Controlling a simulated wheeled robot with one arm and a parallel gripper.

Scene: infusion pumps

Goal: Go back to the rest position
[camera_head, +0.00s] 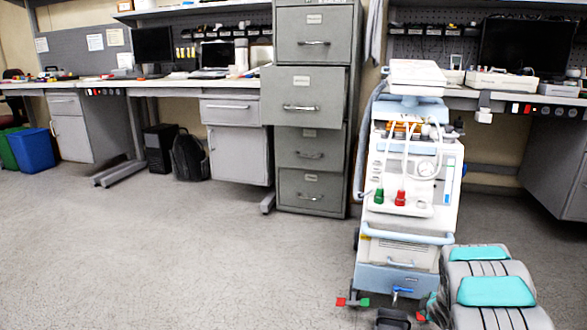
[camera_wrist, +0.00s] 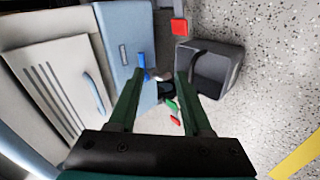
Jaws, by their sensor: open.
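My gripper (camera_wrist: 161,77) shows in the wrist view with two dark green fingers apart and nothing clearly held between them. It is low, in front of the pale blue lower drawer (camera_wrist: 124,50) of a medical cart. A small blue lever (camera_wrist: 142,65) shows right at the left fingertip; I cannot tell if they touch. In the head view the white and blue cart (camera_head: 410,165) stands upright right of centre, with the blue lever (camera_head: 402,291) low at its front. The gripper's fingers cannot be made out in the head view.
A dark grey box-like part (camera_wrist: 210,70) is close to the right finger. Small red (camera_wrist: 180,27) and green pieces are near the cart's base. A grey filing cabinet (camera_head: 310,150) with a drawer pulled out stands left of the cart. The floor (camera_head: 170,250) at left is clear.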

